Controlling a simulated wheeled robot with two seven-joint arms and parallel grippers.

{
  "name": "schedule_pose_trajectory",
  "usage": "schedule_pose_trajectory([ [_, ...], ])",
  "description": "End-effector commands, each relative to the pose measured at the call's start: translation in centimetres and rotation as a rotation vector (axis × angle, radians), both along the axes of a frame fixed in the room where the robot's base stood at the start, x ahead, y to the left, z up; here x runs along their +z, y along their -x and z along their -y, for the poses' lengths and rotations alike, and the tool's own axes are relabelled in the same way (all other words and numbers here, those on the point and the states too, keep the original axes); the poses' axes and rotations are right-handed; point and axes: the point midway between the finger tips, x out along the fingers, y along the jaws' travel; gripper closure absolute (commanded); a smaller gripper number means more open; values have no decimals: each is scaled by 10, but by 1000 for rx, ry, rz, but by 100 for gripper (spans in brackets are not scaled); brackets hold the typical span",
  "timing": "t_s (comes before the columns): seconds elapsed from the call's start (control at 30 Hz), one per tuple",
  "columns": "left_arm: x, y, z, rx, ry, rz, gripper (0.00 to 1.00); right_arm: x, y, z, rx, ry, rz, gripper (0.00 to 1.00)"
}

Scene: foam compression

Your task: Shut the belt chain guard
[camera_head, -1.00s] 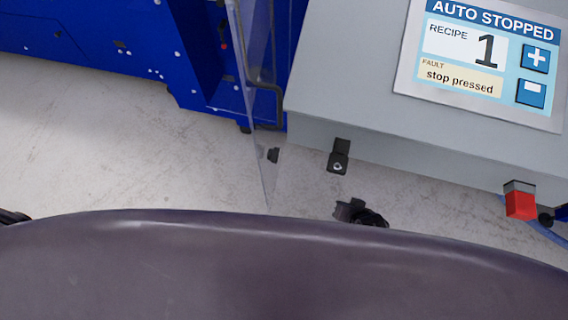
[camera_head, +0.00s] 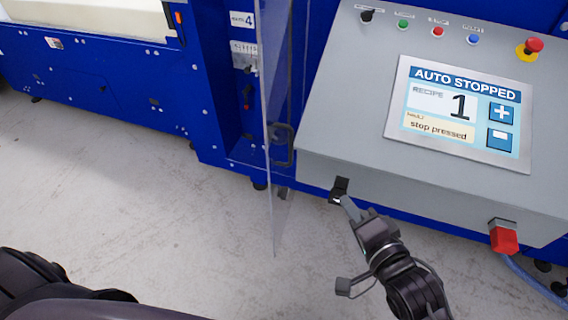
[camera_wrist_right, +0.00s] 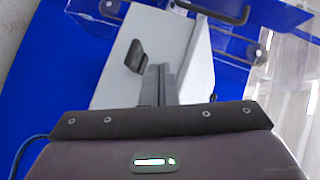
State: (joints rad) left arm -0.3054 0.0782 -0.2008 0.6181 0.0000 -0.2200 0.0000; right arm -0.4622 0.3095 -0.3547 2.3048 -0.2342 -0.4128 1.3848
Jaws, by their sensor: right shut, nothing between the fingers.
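The belt chain guard (camera_head: 281,90) is a clear panel on the blue machine, seen nearly edge-on and standing out from the machine front. Its black handle (camera_head: 283,146) is on the panel; a dark handle (camera_wrist_right: 215,12) also shows at the top of the right wrist view. My right gripper (camera_head: 347,203) is shut and empty, to the right of the panel and apart from the handle. Its fingertips are close to a black bracket (camera_head: 340,187) under the grey console; in the wrist view the bracket (camera_wrist_right: 135,57) is just left of the fingers (camera_wrist_right: 158,84). My left gripper is out of view.
The grey console (camera_head: 430,190) with a screen (camera_head: 461,107) reading "AUTO STOPPED" overhangs on the right. A red connector (camera_head: 504,238) with a blue cable hangs from its lower edge. A recess with switches (camera_head: 245,70) lies left of the panel. The floor in front is clear.

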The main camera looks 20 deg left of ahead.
Motion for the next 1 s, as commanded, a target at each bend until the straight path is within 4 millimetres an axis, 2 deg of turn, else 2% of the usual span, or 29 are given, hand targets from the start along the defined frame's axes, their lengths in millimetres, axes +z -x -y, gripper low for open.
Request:
schedule_pose_trajectory([
  [0.2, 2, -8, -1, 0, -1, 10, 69, 36, 18, -30, 83, -287, -17, 100],
  [0.4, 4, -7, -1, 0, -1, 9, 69, 51, 24, -43, 126, -412, -41, 100],
  [0.57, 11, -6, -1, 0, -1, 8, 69, 54, 10, -58, 128, -416, -40, 100],
  [0.9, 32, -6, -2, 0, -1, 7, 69, 54, -39, -111, 127, -412, -41, 100],
  [1.0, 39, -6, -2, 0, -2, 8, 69, 53, -40, -128, 129, -413, -46, 100],
])
